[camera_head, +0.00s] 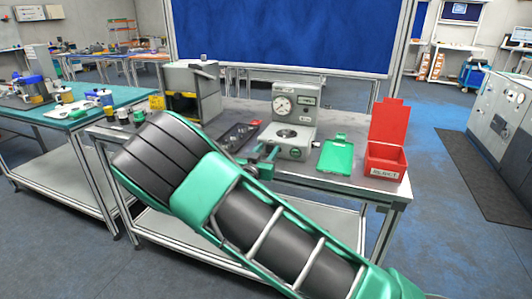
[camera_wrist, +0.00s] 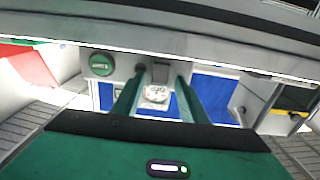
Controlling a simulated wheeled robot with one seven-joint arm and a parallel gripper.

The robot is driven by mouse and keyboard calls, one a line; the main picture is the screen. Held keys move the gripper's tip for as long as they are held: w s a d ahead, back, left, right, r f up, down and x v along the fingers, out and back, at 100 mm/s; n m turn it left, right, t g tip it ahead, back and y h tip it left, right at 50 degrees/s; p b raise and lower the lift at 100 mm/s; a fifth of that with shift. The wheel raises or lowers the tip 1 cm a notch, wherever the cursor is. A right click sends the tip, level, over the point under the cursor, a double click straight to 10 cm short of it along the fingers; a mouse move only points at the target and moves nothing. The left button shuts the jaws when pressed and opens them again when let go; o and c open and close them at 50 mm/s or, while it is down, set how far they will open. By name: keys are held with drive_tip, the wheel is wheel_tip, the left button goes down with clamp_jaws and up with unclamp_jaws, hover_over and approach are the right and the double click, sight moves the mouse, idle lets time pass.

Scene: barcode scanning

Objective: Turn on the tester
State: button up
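The tester (camera_head: 304,118) is a grey machine with a round dial gauge (camera_head: 283,106), standing near the middle of the bench. In the wrist view its gauge (camera_wrist: 156,94) shows between my fingers, and a round green button (camera_wrist: 101,65) sits to the left of them. A small dark square (camera_wrist: 160,70) on the tester's front lies between the fingertips. My gripper (camera_head: 264,160) is at the tester's lower front left in the head view. Its two green fingers stand apart with nothing held between them (camera_wrist: 161,78). Whether a finger touches the tester is unclear.
A green clipboard-like plate (camera_head: 336,155) and an open red bin (camera_head: 386,158) labelled as reject stand right of the tester. A dark tray (camera_head: 238,137) and a grey box-shaped machine (camera_head: 193,92) are to its left. The bench edge (camera_wrist: 215,60) crosses the wrist view.

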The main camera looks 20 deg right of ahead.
drive_tip(key=shift+c, duration=0.6)
clamp_jaws()
drive_tip(key=shift+f, duration=0.1)
drive_tip(key=shift+a+f+t+h, duration=0.1)
drive_tip(key=shift+f+t+h, duration=0.1)
drive_tip(key=shift+t+h, duration=0.35)
drive_tip(key=shift+f+t+h, duration=0.2)
drive_tip(key=shift+t+h, duration=0.15)
drive_tip(key=shift+t, duration=0.4)
drive_tip(key=shift+s, duration=0.1)
drive_tip(key=shift+o, duration=0.6)
unclamp_jaws()
